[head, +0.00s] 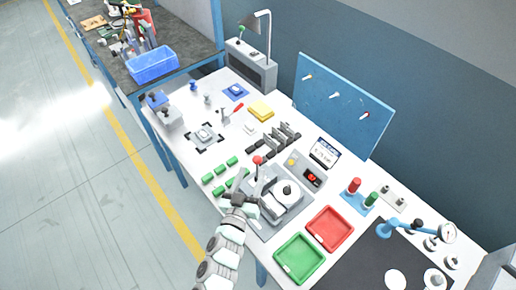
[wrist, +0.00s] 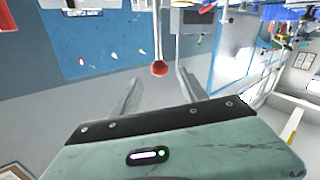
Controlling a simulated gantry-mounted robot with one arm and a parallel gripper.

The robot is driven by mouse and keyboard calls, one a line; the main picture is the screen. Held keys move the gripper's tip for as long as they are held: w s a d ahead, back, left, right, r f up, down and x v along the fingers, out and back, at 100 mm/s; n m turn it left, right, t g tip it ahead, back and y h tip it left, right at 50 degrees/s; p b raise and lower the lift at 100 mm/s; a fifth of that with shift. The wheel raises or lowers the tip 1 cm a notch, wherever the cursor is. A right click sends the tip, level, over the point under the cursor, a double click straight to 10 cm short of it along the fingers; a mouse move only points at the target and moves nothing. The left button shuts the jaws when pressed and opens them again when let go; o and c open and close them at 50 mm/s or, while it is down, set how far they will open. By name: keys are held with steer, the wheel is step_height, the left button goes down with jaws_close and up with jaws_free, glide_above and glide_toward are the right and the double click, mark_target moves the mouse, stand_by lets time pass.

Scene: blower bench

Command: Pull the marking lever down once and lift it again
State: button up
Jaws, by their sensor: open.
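The marking lever is a thin rod with a red ball knob (head: 257,160), standing upright on a grey device (head: 275,205) with a round white part on top. My gripper (head: 248,187) is open beside the lever, at the device's left front. In the wrist view the red knob (wrist: 160,68) shows between the two open fingertips (wrist: 159,76), its rod running to the picture's top edge. I cannot tell whether the fingers reach around the knob or stop short of it. The lever's base is partly hidden behind my gripper in the head view.
A green tray (head: 299,258) and a red tray (head: 330,229) lie right of the device. A blue pegboard (head: 343,103) stands at the back.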

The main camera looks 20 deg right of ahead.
steer(key=x, duration=0.9)
steer(key=shift+w+d, duration=0.2)
steer(key=shift+w, duration=0.1)
steer(key=shift+c, duration=0.5)
jaws_close()
stand_by(0.6)
